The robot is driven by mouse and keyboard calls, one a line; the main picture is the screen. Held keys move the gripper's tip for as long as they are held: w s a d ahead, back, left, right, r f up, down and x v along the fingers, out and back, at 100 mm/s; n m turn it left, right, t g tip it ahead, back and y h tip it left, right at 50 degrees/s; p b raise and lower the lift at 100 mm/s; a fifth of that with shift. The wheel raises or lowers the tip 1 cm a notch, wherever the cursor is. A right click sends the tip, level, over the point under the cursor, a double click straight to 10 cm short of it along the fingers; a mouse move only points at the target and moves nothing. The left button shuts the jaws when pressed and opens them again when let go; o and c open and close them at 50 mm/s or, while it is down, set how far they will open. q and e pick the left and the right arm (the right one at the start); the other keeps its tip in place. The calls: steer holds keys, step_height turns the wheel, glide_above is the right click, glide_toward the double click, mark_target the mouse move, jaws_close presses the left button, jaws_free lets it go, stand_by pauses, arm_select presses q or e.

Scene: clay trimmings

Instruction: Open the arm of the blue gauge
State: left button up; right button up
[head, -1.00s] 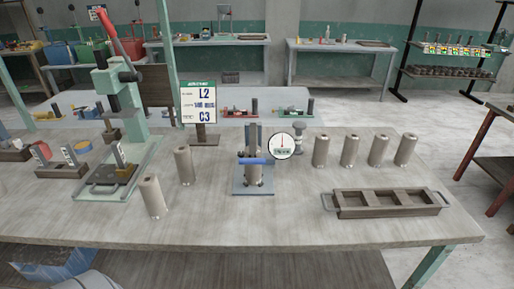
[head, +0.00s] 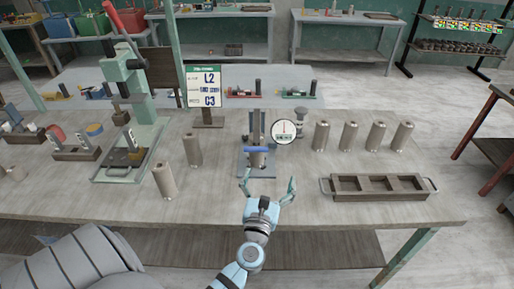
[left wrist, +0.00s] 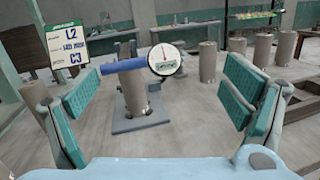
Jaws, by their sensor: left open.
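The blue gauge (head: 258,151) stands at the middle of the table, with a blue bar across its front, an upright post behind and a round white dial (head: 284,132) at its right. A grey metal cylinder stands in it behind the bar. In the left wrist view the blue bar (left wrist: 123,67) lies across the cylinder (left wrist: 135,95) and ends near the dial (left wrist: 163,58). My left gripper (head: 268,184) is open and empty in front of the gauge, near the table's front edge, apart from it. In the left wrist view its teal-padded fingers (left wrist: 165,105) frame the gauge. My right gripper is not in view.
Several cylinders (head: 350,136) stand in a row at right, behind a handled tray (head: 380,194). Two more (head: 164,180) stand left of the gauge. A green press with a red lever (head: 137,90) and a sign (head: 205,87) stand farther left and behind. Open tabletop lies around the gauge.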

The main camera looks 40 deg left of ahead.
mark_target(257, 146)
arm_select(q)
steer(key=w+a+f+n+g+y, duration=0.1)
steer(key=w+a+n, duration=0.1)
steer(key=w+a, duration=0.1)
steer(key=w+a+n+g+y, duration=0.1)
steer(key=w+a+n, duration=0.1)
steer(key=a, duration=0.3)
steer(key=w+a+f+n, duration=0.1)
steer(key=w+a+n, duration=0.1)
steer(key=w+a, duration=0.2)
steer(key=shift+w+f+g+y, duration=0.3)
steer(key=shift+w+g+y, duration=0.1)
steer(key=shift+w+a+r, duration=0.1)
steer(key=shift+w+a, duration=0.1)
steer(key=shift+w, duration=0.05)
steer(key=shift+c, duration=0.6)
steer(key=c, duration=1.4)
steer(key=shift+r, duration=0.1)
steer(key=shift+r, duration=0.1)
